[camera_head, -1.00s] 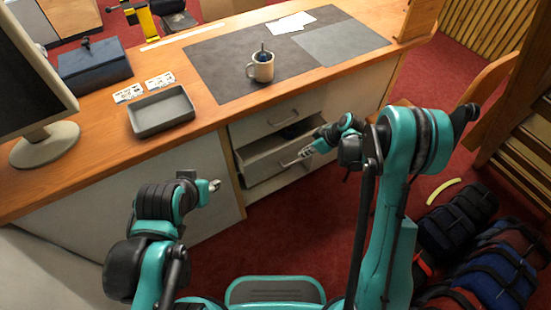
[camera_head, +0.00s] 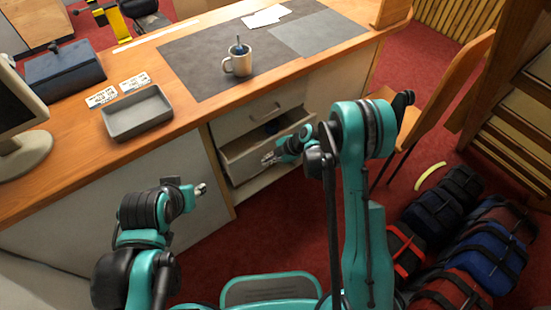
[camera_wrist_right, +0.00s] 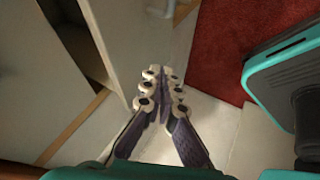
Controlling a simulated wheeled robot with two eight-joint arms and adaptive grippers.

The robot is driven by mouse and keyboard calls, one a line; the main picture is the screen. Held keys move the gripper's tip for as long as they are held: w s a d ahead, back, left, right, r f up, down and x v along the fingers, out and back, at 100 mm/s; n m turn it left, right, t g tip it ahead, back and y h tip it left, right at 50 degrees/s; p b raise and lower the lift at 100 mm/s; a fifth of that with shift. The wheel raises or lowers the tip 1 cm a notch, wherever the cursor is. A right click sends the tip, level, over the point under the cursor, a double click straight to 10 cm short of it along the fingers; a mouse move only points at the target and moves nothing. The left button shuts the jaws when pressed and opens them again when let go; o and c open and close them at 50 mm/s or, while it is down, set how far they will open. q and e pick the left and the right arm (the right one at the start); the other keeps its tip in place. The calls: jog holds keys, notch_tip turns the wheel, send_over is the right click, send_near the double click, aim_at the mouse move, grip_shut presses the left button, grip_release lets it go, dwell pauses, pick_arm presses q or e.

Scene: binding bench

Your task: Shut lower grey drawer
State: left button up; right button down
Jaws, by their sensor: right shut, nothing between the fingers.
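The lower grey drawer (camera_head: 242,171) stands partly open below the shut upper drawer (camera_head: 250,118) in the desk's front. A dark item (camera_head: 271,127) lies inside it, partly hidden. My right gripper (camera_head: 267,158) is at the front of the lower drawer, close to its handle area; I cannot tell whether it touches. In the right wrist view its fingers (camera_wrist_right: 162,92) are together and empty, with pale panels around them. My left gripper (camera_head: 200,189) hangs in front of the cabinet panel left of the drawers, apart from them; its fingers are too small to read.
The desk top (camera_head: 190,118) carries a grey tray (camera_head: 137,127), a mug (camera_head: 238,63) and a blue-grey box (camera_head: 64,72). A wooden chair (camera_head: 440,90) and several strapped bags (camera_head: 480,250) stand at the right. Red carpet is clear before the drawers.

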jog(key=shift+w+a+f+b, duration=0.3)
jog(key=shift+w+a, duration=0.4)
jog(key=shift+w, duration=0.25)
jog(key=shift+w+a+f+b, duration=0.2)
jog(key=shift+w+a+b, duration=0.1)
jog(key=shift+w+a, duration=0.5)
jog(key=shift+w+d, duration=0.1)
jog(key=shift+d, duration=0.05)
